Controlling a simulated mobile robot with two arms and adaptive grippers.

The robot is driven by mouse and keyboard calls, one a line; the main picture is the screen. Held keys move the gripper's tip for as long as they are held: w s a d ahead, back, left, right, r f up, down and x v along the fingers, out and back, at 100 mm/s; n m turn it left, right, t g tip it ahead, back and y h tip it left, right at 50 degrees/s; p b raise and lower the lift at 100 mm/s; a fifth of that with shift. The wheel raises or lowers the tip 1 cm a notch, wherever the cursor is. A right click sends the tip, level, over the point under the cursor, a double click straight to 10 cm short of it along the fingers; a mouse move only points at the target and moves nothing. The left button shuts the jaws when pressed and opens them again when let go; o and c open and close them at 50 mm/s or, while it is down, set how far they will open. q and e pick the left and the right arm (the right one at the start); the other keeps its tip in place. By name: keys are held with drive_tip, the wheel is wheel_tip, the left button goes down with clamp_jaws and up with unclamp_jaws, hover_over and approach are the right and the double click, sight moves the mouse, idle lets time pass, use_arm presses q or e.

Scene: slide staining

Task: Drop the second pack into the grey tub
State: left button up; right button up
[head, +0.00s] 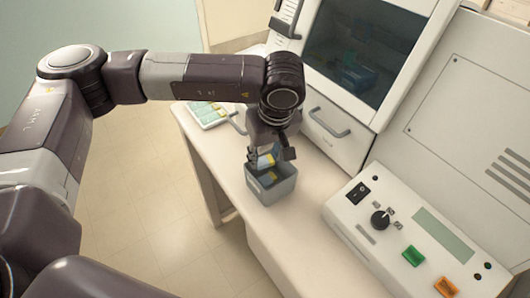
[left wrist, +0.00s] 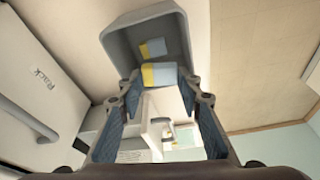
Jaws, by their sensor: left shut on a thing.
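My left gripper (head: 270,157) points down over the grey tub (head: 263,195), which stands on the bench. It is shut on a pack (head: 266,161) with blue-grey and yellow parts, held just above the tub's opening. In the left wrist view the held pack (left wrist: 162,76) sits between the fingertips of my left gripper (left wrist: 160,82). The grey tub (left wrist: 116,42) is beyond it, with another yellow and blue-grey pack (left wrist: 153,48) inside. The fingers hide part of the tub's inside in the head view. My right gripper is not in view.
A white tray (head: 208,124) with pale coloured items lies at the bench's far left. A cabinet with a dark window (head: 365,45) and a handled drawer (head: 335,135) stands behind the tub. A control panel (head: 405,240) is at the right. Bare bench surrounds the tub's front.

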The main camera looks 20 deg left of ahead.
use_arm(q)
drive_tip(key=o, duration=1.3)
drive_tip(key=shift+c, duration=0.2)
drive_tip(key=v, duration=1.2)
drive_tip(key=shift+f, duration=0.1)
